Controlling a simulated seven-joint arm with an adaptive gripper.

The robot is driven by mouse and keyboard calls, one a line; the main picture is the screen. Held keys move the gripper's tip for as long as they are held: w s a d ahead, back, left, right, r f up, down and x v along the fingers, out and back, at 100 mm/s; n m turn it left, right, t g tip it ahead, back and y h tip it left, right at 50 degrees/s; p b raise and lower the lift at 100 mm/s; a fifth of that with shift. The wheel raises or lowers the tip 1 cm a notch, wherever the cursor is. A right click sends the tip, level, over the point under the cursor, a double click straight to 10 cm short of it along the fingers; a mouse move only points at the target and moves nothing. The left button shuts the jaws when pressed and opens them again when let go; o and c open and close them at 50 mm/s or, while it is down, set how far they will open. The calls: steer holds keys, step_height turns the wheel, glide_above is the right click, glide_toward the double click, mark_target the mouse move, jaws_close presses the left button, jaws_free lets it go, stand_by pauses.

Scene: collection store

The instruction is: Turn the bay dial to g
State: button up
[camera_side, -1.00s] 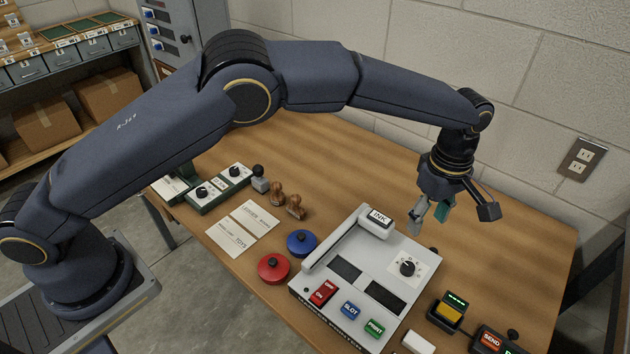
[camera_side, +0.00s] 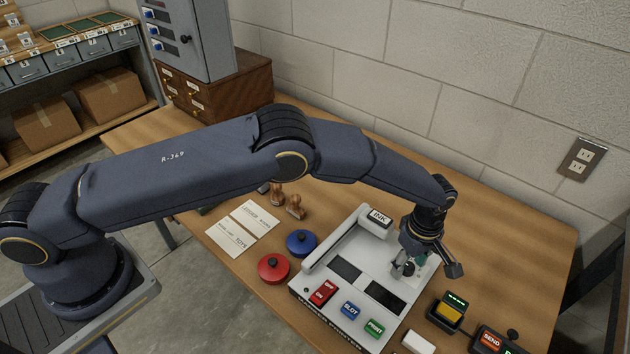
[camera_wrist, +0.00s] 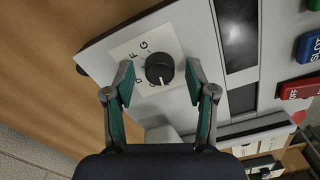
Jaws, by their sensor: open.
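The dial (camera_wrist: 158,66) is a round black knob on a white lettered plate (camera_wrist: 122,58) on the grey machine (camera_side: 345,245). A white mark on the knob's edge points toward the bottom of the picture, away from G. My gripper (camera_wrist: 160,80) is open, with a green-padded finger on each side of the knob and gaps visible. In the side view, my gripper (camera_side: 410,266) is low over the machine's right part and largely hides the dial.
The machine also has a red switch (camera_side: 323,292), a blue SLOT button (camera_side: 350,310), a green PRINT button (camera_side: 375,328) and an INK block (camera_side: 380,218). Red (camera_side: 273,268) and blue (camera_side: 301,242) round pots stand left of it. A small device (camera_side: 448,310) stands right.

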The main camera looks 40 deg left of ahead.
steer(key=shift+c, duration=0.3)
jaws_close()
